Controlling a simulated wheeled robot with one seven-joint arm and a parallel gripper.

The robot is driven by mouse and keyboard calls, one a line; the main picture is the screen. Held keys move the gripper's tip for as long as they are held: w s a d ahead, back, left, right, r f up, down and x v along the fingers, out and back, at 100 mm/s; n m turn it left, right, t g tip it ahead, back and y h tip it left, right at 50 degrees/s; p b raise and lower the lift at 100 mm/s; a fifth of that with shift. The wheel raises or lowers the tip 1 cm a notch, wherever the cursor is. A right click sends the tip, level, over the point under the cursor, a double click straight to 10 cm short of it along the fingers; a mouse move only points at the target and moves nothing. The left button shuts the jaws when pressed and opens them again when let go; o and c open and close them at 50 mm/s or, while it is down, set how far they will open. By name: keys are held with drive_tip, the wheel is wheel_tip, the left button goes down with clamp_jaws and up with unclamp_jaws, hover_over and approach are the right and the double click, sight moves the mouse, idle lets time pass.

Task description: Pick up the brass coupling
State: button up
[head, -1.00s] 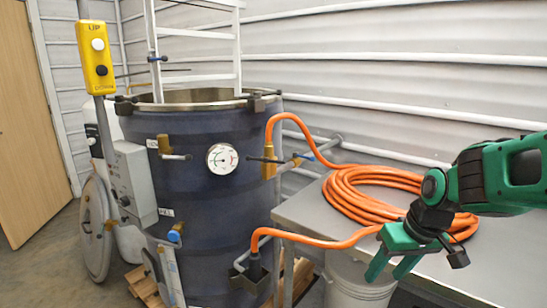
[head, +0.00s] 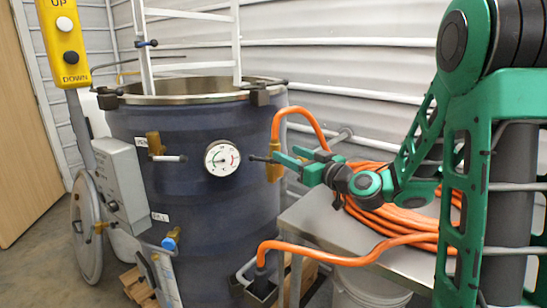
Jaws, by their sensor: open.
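The brass coupling (head: 273,170) is on the upper end of the orange hose, upright at the right side of the dark blue vat, where a small dark lever crosses it. My gripper (head: 286,156) is open, its green fingers pointing left at the coupling's height. The fingertips overlap the coupling's right edge in the picture. I cannot tell whether they touch it or stand in front of it; nothing shows held between them.
The vat (head: 190,215) carries a round gauge (head: 222,158) left of the coupling. The orange hose (head: 335,258) lies coiled on a grey metal table (head: 310,222), partly behind my arm. A white bucket (head: 365,290) stands below. A yellow control box (head: 62,40) hangs at upper left.

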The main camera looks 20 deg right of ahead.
sight(279, 146)
drive_tip(key=x, duration=0.4)
drive_tip(key=shift+w+d, duration=0.15)
drive_tip(key=shift+w, duration=0.05)
drive_tip(key=x, duration=0.4)
drive_tip(key=shift+w, duration=0.4)
clamp_jaws()
drive_tip(key=shift+r, duration=0.15)
